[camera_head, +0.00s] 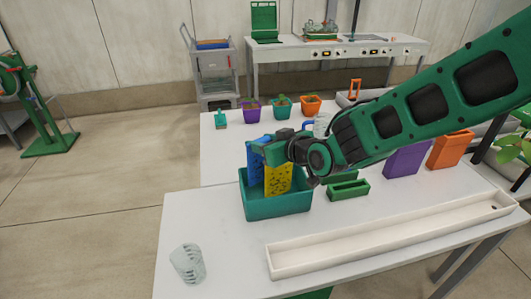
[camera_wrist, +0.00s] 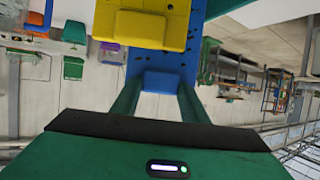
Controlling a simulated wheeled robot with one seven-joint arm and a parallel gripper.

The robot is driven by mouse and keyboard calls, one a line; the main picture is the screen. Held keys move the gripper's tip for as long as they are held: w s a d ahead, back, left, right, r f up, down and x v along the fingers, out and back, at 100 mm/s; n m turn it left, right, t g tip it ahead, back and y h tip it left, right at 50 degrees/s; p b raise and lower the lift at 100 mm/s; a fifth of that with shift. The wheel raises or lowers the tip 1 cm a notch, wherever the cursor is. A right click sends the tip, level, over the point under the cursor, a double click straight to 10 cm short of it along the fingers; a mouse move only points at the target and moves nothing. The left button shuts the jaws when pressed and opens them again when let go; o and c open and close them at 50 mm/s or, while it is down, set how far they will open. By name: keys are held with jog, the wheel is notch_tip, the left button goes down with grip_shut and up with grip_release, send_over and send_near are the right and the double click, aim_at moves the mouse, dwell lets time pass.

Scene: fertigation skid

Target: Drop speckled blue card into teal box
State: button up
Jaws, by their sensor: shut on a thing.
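The speckled blue card (camera_head: 256,172) is upright at the teal box (camera_head: 278,208) in the head view, its lower part at or inside the opening. A speckled yellow card (camera_head: 279,180) stands beside it on the right. My gripper (camera_head: 266,147) is above the box, shut on the blue card near its top. In the wrist view the fingers (camera_wrist: 160,98) reach to the blue card's raised tab (camera_wrist: 162,82), with the dark-spotted blue face (camera_wrist: 140,66) and the yellow card (camera_wrist: 152,28) beyond. Whether the blue card touches the box floor is hidden.
A green slotted block (camera_head: 348,188) lies right of the box. A long white trough (camera_head: 390,237) runs along the table front. A clear ribbed cup (camera_head: 187,263) is at front left. Purple (camera_head: 407,160) and orange (camera_head: 450,150) containers stand at right. Table left of the box is clear.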

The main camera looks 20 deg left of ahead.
jog(key=shift+f, duration=2.15)
jog(key=o, duration=1.3)
jog(key=shift+o, duration=0.2)
jog(key=r+v, duration=0.1)
jog(key=v, duration=1.1)
jog(key=shift+r, duration=0.2)
jog(key=shift+w+d, duration=0.1)
